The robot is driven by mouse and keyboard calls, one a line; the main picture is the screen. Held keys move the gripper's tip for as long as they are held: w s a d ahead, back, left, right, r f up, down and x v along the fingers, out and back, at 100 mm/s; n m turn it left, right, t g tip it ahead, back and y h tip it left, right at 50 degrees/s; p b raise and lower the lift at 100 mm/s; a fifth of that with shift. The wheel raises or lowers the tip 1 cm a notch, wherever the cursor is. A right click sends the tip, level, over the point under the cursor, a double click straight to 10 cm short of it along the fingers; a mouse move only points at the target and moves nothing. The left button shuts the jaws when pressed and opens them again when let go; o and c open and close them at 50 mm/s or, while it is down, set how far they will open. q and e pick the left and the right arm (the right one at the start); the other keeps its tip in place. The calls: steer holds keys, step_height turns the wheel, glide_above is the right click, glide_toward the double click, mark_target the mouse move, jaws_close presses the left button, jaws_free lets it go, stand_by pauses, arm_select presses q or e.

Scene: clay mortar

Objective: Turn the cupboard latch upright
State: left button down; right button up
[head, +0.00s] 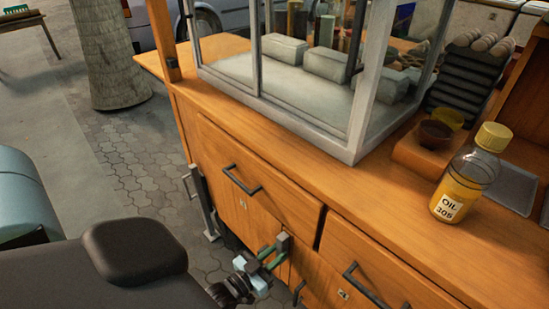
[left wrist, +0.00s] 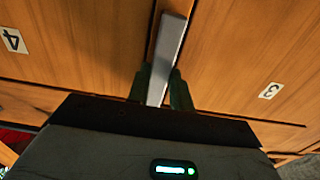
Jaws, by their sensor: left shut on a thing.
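The cupboard latch (head: 283,241) is a grey bar on the front of the wooden cabinet, below the drawers. It also shows in the left wrist view (left wrist: 172,50), across the seam between two cupboard doors, and looks a little tilted there. My left gripper (head: 272,254) is shut on the latch. In the left wrist view its dark green fingers (left wrist: 162,86) lie one on each side of the bar. The fingers and my gripper body hide the near end of the latch. My right gripper is not in view.
Drawer handles (head: 242,180) stick out of the cabinet front near my left gripper. A glass case (head: 357,148) and an oil bottle (head: 466,178) stand on the counter above. Paved floor (head: 137,165) lies open to the left of the cabinet.

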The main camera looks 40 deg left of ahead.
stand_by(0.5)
arm_select(q)
steer(key=c, duration=1.2)
jaws_free()
steer(key=shift+c, duration=0.2)
steer(key=s, duration=0.7)
steer(key=shift+s+a, duration=0.3)
steer(key=shift+s, duration=0.1)
